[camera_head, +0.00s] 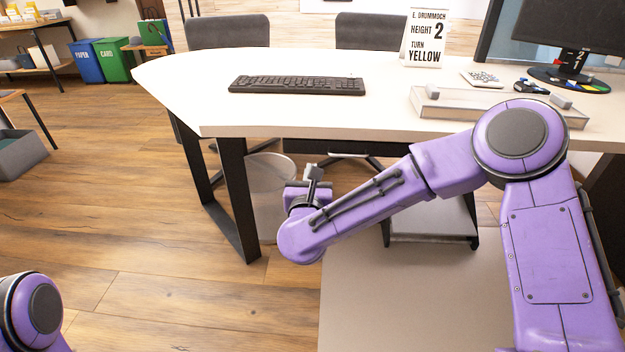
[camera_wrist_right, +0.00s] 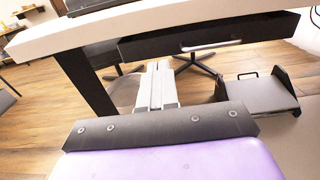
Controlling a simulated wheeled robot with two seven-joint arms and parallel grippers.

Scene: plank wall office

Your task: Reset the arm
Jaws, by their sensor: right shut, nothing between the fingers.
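My right arm comes in from the right in the head view, bent at the elbow, with its forearm reaching left and down. My right gripper (camera_head: 313,173) is in front of the white desk's (camera_head: 190,92) front edge, apart from it. In the right wrist view the right gripper (camera_wrist_right: 158,70) shows its two pale fingers together, shut and empty, pointing toward the space under the desk (camera_wrist_right: 50,42). Only a purple joint of my left arm shows at the lower left of the head view. The left gripper is out of view.
On the desk are a keyboard (camera_head: 297,85), a sign (camera_head: 423,38), a low box (camera_head: 440,103) and a monitor (camera_head: 580,25). A bin (camera_head: 268,190) and a dark-framed stand (camera_head: 432,225) are under or before it. Chairs stand behind.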

